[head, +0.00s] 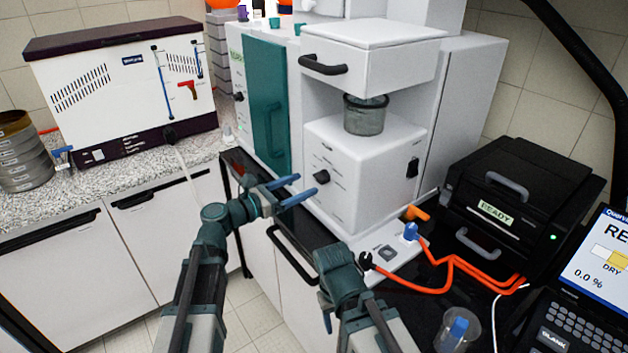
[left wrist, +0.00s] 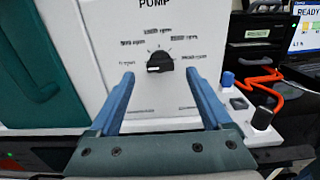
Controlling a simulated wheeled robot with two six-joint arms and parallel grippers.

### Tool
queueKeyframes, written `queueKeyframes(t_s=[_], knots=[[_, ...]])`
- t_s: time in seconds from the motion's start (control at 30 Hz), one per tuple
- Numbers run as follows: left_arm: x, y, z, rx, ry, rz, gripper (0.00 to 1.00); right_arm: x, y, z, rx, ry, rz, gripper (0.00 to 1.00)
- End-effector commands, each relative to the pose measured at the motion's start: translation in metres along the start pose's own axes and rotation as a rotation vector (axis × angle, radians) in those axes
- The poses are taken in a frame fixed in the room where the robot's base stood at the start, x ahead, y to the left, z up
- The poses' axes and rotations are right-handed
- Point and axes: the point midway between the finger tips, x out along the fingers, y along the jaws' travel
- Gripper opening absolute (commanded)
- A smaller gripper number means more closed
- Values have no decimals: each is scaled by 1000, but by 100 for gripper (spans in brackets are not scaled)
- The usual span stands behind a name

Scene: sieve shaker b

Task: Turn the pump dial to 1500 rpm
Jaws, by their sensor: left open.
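The pump dial is a black round knob (left wrist: 160,62) on a white panel marked PUMP; it also shows in the head view (head: 321,177). Its white mark points left, toward the lowest label, which looks like 0 rpm. Several blurred rpm labels (left wrist: 157,31) arc over the knob from left to right. My left gripper (head: 307,185) is open and faces the panel. In the left wrist view its blue fingers (left wrist: 161,76) stand either side of the dial, with gaps; contact is not visible. My right arm shows at bottom centre, but its fingers are not visible.
A teal door (head: 266,105) stands left of the panel. A glass vessel (head: 364,115) sits above the pump housing. To the right are a blue plug (head: 411,231), orange cables (head: 450,270), a black READY device (head: 520,195) and a beaker (head: 458,328).

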Motion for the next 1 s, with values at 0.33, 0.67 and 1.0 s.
queueKeyframes(t_s=[0.33, 0.67, 1.0], knots=[[44, 0, 0, 1, 0, -1, 82, 0, 0, 0, 0, 0, 0, 57], [48, 0, 0, 1, 0, 0, 82, 0, 0, 0, 0, 0, 0, 57], [48, 0, 0, 1, 0, 0, 34, 0, 0, 0, 0, 0, 0, 57]])
